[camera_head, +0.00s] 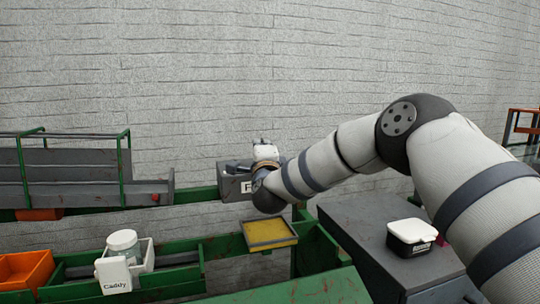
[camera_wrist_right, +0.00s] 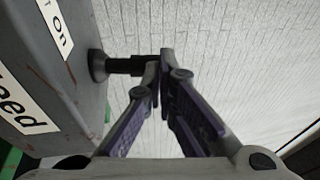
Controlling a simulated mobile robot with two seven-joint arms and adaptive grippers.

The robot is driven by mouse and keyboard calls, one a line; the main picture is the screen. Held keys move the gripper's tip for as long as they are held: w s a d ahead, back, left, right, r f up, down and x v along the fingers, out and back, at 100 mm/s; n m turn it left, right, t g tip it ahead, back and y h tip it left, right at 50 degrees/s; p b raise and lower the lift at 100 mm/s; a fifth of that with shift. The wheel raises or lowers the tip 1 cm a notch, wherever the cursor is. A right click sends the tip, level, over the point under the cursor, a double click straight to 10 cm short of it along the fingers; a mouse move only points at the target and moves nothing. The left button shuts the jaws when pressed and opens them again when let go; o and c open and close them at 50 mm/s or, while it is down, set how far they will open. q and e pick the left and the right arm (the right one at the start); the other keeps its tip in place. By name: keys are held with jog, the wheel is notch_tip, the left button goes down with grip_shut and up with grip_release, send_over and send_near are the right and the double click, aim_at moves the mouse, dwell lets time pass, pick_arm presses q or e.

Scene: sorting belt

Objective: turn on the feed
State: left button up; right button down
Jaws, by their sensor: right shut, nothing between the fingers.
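The grey feed box (camera_head: 229,187) stands at the back of the green frame in the head view, partly hidden by my right arm. In the right wrist view the box (camera_wrist_right: 88,120) fills the left side, with a "Feed" label (camera_wrist_right: 22,105) and an "On" label (camera_wrist_right: 57,32). A dark lever (camera_wrist_right: 128,65) on a round base sticks out of its side. My right gripper (camera_wrist_right: 163,66) is shut and empty, its fingertips at the free end of the lever. I cannot tell whether they touch it. My left gripper is not in view.
A grey chute with green rails (camera_head: 75,160) is at the left. In front are an orange bin (camera_head: 28,268), a white caddy (camera_head: 116,276) with a jar (camera_head: 123,243), and a yellow tray (camera_head: 270,233). A black-and-white box (camera_head: 411,236) sits on a grey cabinet (camera_head: 362,232) at the right.

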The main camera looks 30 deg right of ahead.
jog(key=shift+w+r, duration=0.25)
jog(key=shift+r, duration=0.1)
jog(key=shift+w+d+r, duration=0.1)
jog(key=shift+w, duration=0.3)
jog(key=shift+w+d+r+g+y+p, duration=0.2)
jog(key=shift+w+g+y+p, duration=0.15)
jog(key=shift+w+g, duration=0.4)
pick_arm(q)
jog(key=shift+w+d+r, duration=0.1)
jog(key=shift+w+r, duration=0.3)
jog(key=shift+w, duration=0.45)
pick_arm(e)
jog(key=shift+w+d, duration=0.15)
jog(key=shift+w, duration=0.5)
